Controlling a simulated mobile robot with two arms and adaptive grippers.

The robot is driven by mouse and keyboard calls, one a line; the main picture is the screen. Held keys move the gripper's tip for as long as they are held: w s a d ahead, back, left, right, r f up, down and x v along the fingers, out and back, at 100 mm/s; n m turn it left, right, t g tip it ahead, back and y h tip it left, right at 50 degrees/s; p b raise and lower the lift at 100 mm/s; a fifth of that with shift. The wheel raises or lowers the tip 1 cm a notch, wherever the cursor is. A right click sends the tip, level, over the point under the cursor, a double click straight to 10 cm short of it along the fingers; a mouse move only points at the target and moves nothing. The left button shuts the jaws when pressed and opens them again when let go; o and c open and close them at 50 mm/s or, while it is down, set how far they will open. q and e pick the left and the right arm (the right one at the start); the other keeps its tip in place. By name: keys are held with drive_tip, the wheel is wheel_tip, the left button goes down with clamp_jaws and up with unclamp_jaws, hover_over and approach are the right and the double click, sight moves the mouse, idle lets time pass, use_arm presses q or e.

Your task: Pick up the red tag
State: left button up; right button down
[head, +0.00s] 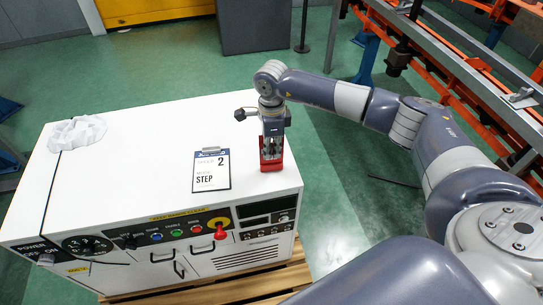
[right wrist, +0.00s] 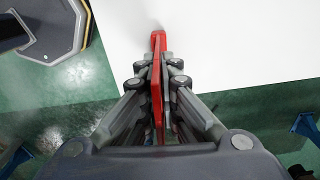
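The red tag (head: 271,164) is at the right end of the white cabinet's top, near its front corner. My right gripper (head: 271,150) points down over it and hides part of it. In the right wrist view, the red tag (right wrist: 157,85) stands as a thin edge between the two fingers of my right gripper (right wrist: 158,72). The fingers are close together with their pads against both sides of it. I cannot tell whether the tag still touches the cabinet top. My left gripper is not in view.
The white cabinet (head: 130,135) carries a clipboard card (head: 211,171) left of my gripper and a crumpled white cloth (head: 77,133) at the far left. An orange and grey conveyor frame (head: 470,75) stands at the right.

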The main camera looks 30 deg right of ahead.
drive_tip(key=shift+r, duration=0.1)
drive_tip(key=shift+r+b, duration=0.35)
drive_tip(key=shift+r, duration=0.25)
wheel_tip(320, 180, up, 2)
drive_tip(key=shift+r+b, duration=0.1)
drive_tip(key=shift+b, duration=0.35)
drive_tip(key=s+a+b, duration=0.1)
drive_tip(key=s+a, duration=0.2)
drive_tip(key=a, duration=0.4)
drive_tip(key=s+a+r+b, duration=0.1)
drive_tip(key=s+a+b, duration=0.1)
drive_tip(key=s+a, duration=0.2)
drive_tip(key=a, duration=0.3)
drive_tip(key=shift+a+r, duration=0.2)
drive_tip(key=shift+a, duration=0.05)
drive_tip(key=s+d+n, duration=0.3)
drive_tip(key=s+n, duration=0.2)
drive_tip(key=n, duration=0.6)
drive_tip(key=s+d+r+n, duration=0.1)
drive_tip(key=s+d+n, duration=0.2)
drive_tip(key=s+n, duration=0.3)
drive_tip(key=shift+d+n, duration=0.3)
drive_tip(key=shift+n, duration=2.2)
